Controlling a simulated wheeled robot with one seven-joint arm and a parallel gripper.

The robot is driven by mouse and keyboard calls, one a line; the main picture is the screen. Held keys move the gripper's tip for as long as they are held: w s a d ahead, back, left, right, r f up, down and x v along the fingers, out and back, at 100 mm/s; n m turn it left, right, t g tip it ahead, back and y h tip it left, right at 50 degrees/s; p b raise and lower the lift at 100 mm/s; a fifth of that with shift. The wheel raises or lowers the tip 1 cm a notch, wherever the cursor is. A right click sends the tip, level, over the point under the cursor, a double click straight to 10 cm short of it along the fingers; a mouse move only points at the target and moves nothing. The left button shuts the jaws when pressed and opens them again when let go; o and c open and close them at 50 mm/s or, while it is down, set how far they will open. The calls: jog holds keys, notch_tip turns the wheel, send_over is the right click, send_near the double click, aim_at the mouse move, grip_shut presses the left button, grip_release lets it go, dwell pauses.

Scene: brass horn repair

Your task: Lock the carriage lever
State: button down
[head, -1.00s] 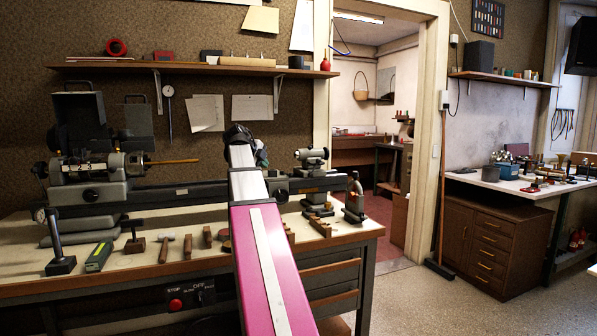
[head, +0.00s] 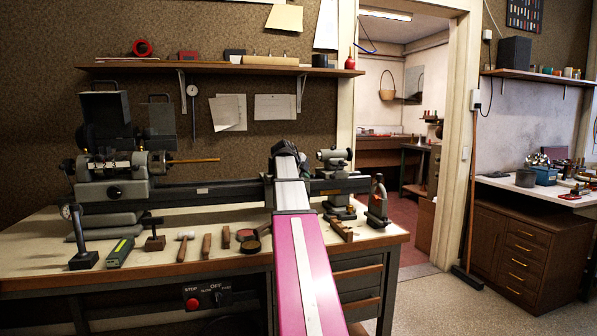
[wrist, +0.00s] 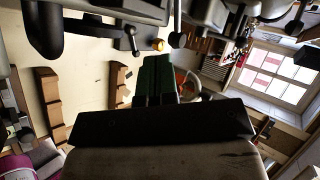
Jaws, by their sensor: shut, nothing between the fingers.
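The lathe (head: 190,193) stands along the back of the bench. Its carriage is mostly hidden behind my arm in the head view. My gripper is also hidden there, beyond the dark wrist end of my arm. In the wrist view my gripper (wrist: 156,62) shows as two dark green fingers, shut together and empty. Above the fingertips in that view are dark metal lathe parts, a short lever with a rounded end (wrist: 132,40) and a small brass knob (wrist: 158,45). The fingertips look apart from both. I cannot tell for certain which part is the carriage lever.
The tailstock (head: 335,180) stands right of my arm. A shelf (head: 220,69) runs above. Floor is free to the right, by the doorway.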

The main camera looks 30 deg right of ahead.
jog(key=shift+w+d+f, duration=0.1)
jog(key=shift+w+d, duration=0.15)
jog(key=shift+d, duration=0.3)
jog(key=shift+w+d+f, duration=0.1)
jog(key=shift+w+d, duration=0.1)
jog(key=shift+d, duration=0.35)
jog(key=shift+w+d+n+t, duration=0.1)
jog(key=shift+d+n+t, duration=0.5)
jog(key=shift+d, duration=0.5)
jog(key=shift+f, duration=0.1)
